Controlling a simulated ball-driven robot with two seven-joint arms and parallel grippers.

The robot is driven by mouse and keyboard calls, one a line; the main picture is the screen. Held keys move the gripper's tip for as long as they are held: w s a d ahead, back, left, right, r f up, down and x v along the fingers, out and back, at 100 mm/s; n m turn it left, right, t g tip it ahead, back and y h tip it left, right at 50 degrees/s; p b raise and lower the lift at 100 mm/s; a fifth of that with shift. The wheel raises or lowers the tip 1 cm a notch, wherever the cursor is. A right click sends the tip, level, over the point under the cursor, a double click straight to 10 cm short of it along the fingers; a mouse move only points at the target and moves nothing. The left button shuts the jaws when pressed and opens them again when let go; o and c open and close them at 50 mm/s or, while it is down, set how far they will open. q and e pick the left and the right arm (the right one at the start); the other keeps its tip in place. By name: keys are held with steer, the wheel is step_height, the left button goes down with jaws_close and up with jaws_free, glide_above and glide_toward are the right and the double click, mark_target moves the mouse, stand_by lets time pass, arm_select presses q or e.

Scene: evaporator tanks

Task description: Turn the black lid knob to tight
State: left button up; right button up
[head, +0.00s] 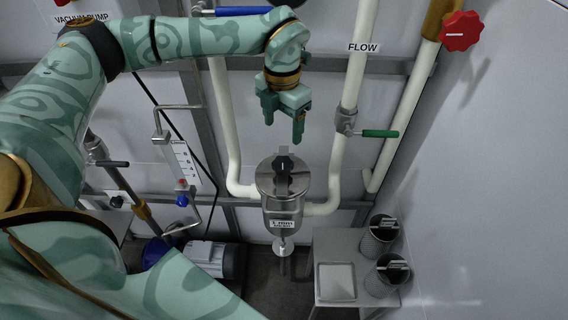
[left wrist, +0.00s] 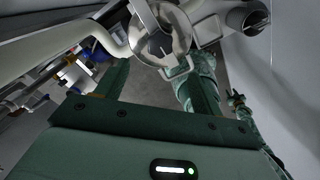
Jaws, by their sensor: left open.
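The black lid knob (head: 284,164) stands on the round steel lid (head: 268,180) of a small metal strainer pot (head: 284,212), in the middle of the head view. My left gripper (head: 283,128) is open and empty above the knob, fingers pointing down, apart from it. In the left wrist view the knob (left wrist: 160,44) and lid (left wrist: 179,30) show beyond my left gripper's two spread fingers (left wrist: 158,76). A small patterned green part at the right of that view may be my right gripper; its jaws cannot be made out.
White pipes rise on both sides of the pot; the right one carries a valve with a green handle (head: 380,134). A small table (head: 340,243) at lower right holds a tray (head: 336,282) and two mesh baskets (head: 380,232). A red handwheel (head: 461,31) is at upper right.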

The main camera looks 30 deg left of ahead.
mark_target(282, 162)
arm_select(q)
step_height(282, 162, down, 12)
steer(key=shift+r+b, duration=0.1)
steer(key=shift+b, duration=0.9)
steer(key=c, duration=1)
steer(key=shift+r+p, duration=0.25)
steer(key=shift+p, duration=0.35)
steer(key=shift+m, duration=0.3)
steer(key=shift+f, duration=0.2)
steer(key=o, duration=1)
